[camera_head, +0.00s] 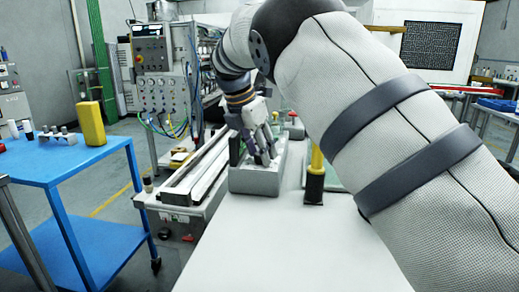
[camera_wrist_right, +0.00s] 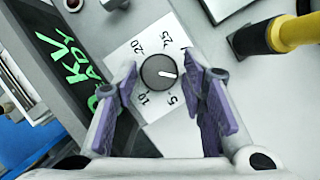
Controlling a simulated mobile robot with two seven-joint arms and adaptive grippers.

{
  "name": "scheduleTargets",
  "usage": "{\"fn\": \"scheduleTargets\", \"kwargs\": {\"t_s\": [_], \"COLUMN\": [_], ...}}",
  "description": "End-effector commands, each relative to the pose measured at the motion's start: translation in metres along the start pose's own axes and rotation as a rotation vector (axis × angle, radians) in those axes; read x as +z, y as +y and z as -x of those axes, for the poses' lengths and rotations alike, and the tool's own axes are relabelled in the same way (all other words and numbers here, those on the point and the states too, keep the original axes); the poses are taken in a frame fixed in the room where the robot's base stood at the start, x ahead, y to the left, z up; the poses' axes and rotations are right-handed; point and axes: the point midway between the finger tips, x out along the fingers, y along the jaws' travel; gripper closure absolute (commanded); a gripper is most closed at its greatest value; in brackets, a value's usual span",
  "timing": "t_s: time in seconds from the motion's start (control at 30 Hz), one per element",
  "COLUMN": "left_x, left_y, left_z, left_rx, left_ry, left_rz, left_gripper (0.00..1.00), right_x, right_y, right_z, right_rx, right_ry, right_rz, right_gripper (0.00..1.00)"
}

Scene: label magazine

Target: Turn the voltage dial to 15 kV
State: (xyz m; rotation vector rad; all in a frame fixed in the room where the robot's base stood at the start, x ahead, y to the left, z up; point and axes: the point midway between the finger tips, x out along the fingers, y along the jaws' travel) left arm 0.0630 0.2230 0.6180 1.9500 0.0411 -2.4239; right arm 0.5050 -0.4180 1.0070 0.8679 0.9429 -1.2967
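The voltage dial (camera_wrist_right: 158,72) is a round dark grey knob on a white scale plate in the right wrist view. Its white mark points right. The figures 5, 10, 20 and 25 show around it; the area left of the knob, between 10 and 20, is partly behind a finger. My right gripper (camera_wrist_right: 161,66) is open, its purple-padded fingers on either side of the knob with gaps visible. In the head view my right gripper (camera_head: 258,142) is over the grey control box (camera_head: 256,182), and it hides the dial. My left gripper is not in view.
A dark display (camera_wrist_right: 68,65) with green letters including "kV" lies left of the dial. A yellow-and-black post (camera_head: 315,178) stands close to the box's right. The white tabletop (camera_head: 285,240) in front is clear. A blue cart (camera_head: 60,160) stands at left.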

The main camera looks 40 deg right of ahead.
Motion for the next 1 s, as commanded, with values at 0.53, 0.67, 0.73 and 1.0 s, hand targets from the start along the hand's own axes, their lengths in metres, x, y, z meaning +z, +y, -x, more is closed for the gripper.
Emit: {"fn": "scheduleTargets", "kwargs": {"t_s": [0.53, 0.67, 0.73, 1.0], "left_x": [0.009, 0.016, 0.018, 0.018], "left_y": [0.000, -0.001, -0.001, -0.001], "left_z": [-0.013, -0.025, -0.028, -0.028], "left_rx": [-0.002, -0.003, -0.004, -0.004], "left_ry": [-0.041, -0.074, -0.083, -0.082], "left_rz": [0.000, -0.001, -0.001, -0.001], "left_gripper": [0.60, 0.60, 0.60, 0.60], "right_x": [-0.002, -0.002, -0.001, 0.000], "right_y": [0.004, 0.005, 0.005, 0.003], "right_z": [-0.007, -0.007, -0.005, 0.000], "right_rx": [-0.072, -0.130, -0.147, -0.157], "right_ry": [-0.001, -0.003, -0.003, -0.001], "right_rz": [-0.152, -0.295, -0.342, -0.375], "right_gripper": [0.98, 0.98, 0.98, 0.98]}}
